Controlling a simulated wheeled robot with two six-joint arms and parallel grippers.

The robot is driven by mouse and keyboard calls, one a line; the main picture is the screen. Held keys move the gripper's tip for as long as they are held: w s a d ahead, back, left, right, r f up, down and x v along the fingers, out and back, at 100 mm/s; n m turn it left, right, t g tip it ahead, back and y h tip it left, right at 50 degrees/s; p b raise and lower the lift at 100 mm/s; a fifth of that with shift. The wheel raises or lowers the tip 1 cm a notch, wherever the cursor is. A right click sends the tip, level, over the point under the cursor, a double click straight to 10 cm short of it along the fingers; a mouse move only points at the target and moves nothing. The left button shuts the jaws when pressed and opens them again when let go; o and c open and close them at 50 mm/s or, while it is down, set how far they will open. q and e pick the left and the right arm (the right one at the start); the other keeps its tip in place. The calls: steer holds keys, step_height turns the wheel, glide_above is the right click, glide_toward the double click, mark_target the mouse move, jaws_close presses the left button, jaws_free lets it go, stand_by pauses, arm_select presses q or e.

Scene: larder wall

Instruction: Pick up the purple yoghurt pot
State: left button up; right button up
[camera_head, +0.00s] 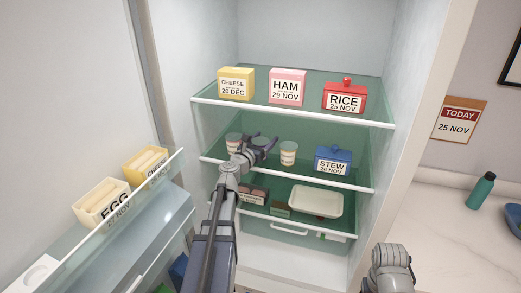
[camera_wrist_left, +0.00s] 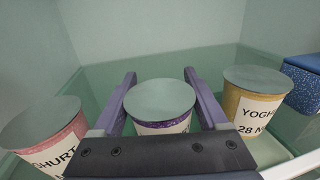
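The purple yoghurt pot (camera_wrist_left: 162,105) stands upright with a grey lid in the left wrist view, its label partly hidden by my gripper. My left gripper (camera_wrist_left: 160,85) reaches in with one finger on each side of the pot, open around it; a narrow gap seems to show beside the pot's body. In the head view my left gripper (camera_head: 258,142) is at the middle shelf and partly covers the pot (camera_head: 260,141). Part of my right arm shows at the bottom right of the head view, but its fingers are not seen.
A pink yoghurt pot (camera_wrist_left: 45,135) stands close on the left, a yellow one (camera_wrist_left: 253,100) close on the right. The blue stew box (camera_head: 333,160) is further right. Cheese, ham and the red rice box (camera_head: 345,97) stand on the shelf (camera_head: 300,110) above. The open fridge door is left.

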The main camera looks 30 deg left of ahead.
arm_select(q)
steer(key=c, duration=1)
